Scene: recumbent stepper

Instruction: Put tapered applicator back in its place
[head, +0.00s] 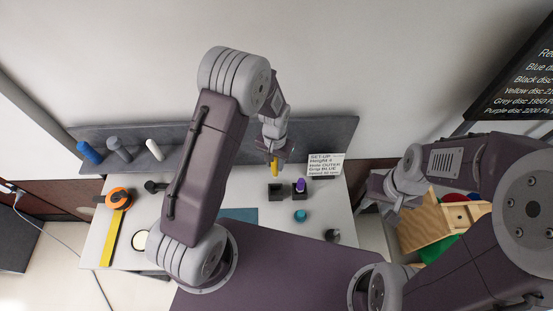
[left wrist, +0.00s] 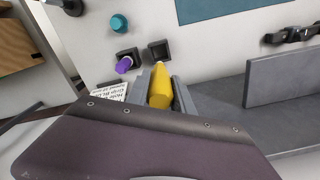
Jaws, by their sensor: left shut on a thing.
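My left gripper (head: 272,160) is shut on a yellow tapered applicator (head: 274,169), held above the back of the white table. In the left wrist view the yellow applicator (left wrist: 160,90) sits between the two grey fingers (left wrist: 161,92). An empty dark square holder (head: 276,190) stands just below it in the head view; it also shows in the left wrist view (left wrist: 159,51). Beside it a second dark holder has a purple piece (head: 299,185) in it. My right gripper (head: 372,192) is off the table's right side; its fingers are not clear.
A teal piece (head: 300,215) and a small grey piece (head: 332,235) lie on the white table (head: 240,190). A text card (head: 325,164) stands behind the holders. Blue, grey and white grips (head: 88,152) line the grey rear ledge.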

